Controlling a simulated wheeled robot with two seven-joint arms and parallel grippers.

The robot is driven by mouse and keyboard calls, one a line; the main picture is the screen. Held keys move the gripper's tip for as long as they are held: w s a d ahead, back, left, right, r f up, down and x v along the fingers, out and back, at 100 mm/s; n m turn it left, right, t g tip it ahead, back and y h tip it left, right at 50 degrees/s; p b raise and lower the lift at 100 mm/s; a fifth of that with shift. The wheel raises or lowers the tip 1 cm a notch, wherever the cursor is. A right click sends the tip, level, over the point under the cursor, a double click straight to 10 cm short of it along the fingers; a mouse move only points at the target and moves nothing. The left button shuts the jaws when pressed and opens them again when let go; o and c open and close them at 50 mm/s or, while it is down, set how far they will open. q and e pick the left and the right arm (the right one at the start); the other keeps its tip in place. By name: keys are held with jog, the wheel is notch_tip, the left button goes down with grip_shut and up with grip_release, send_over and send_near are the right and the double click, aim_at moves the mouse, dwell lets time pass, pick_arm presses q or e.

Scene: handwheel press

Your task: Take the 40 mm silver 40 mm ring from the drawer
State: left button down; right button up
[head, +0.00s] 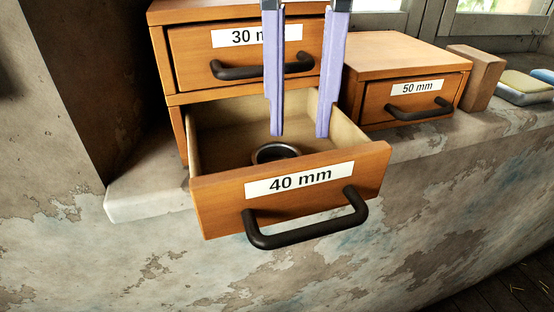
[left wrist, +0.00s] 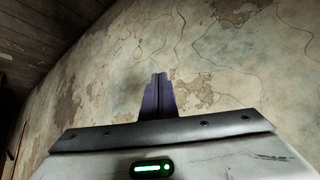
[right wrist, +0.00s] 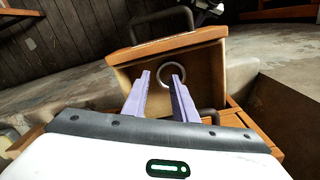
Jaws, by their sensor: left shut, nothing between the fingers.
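The silver ring (head: 276,152) lies on the floor of the open 40 mm drawer (head: 290,190), its lower part hidden by the drawer front in the head view.
The closed 30 mm drawer (head: 243,52) is just above and behind the open one. A closed 50 mm drawer box (head: 412,98) stands to the right on the stone ledge (head: 140,190). A wooden block (head: 482,76) and sponge-like pads (head: 525,86) lie farther right.

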aim_at(280, 148)
jog(key=f, duration=0.5)
jog(key=shift+w+d, duration=0.1)
jog(key=shift+w, duration=0.2)
grip_shut()
jog(key=shift+r, duration=0.15)
